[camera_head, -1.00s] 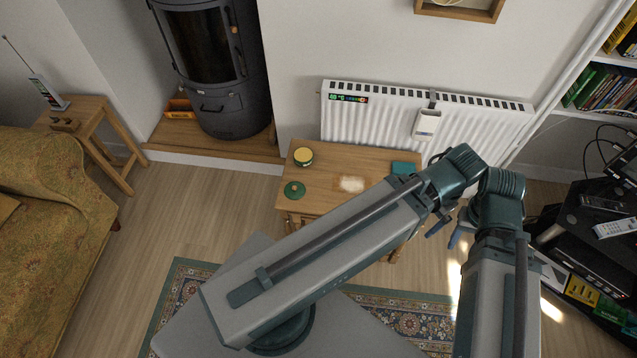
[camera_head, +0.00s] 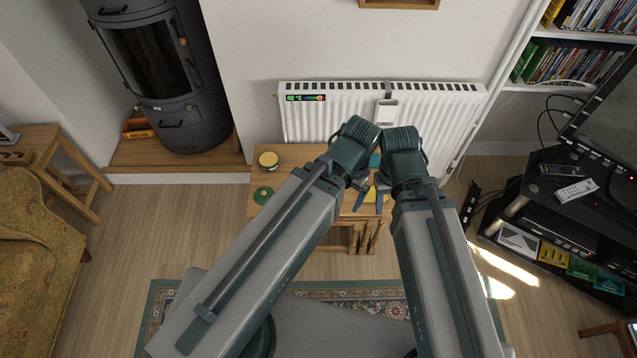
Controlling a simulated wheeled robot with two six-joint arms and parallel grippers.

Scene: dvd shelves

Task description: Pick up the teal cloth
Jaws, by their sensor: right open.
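The teal cloth (camera_head: 375,160) is a small flat patch near the back right of the wooden table. Only a bit of it shows between my two wrists, and the rest is hidden. My right gripper (camera_head: 371,204) is open, with its blue fingers pointing down the picture over the right part of the table, nearer the front than the cloth. It is apart from the cloth in the picture. My left arm reaches in to its wrist beside the right one, and its gripper is hidden behind it.
The wooden table (camera_head: 292,158) bears a yellow-topped tin (camera_head: 268,160) and a green disc (camera_head: 263,195) on its left. A small yellow patch (camera_head: 371,194) shows between my right fingers. A white radiator (camera_head: 310,121) stands behind. A black media stand (camera_head: 540,185) is at right.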

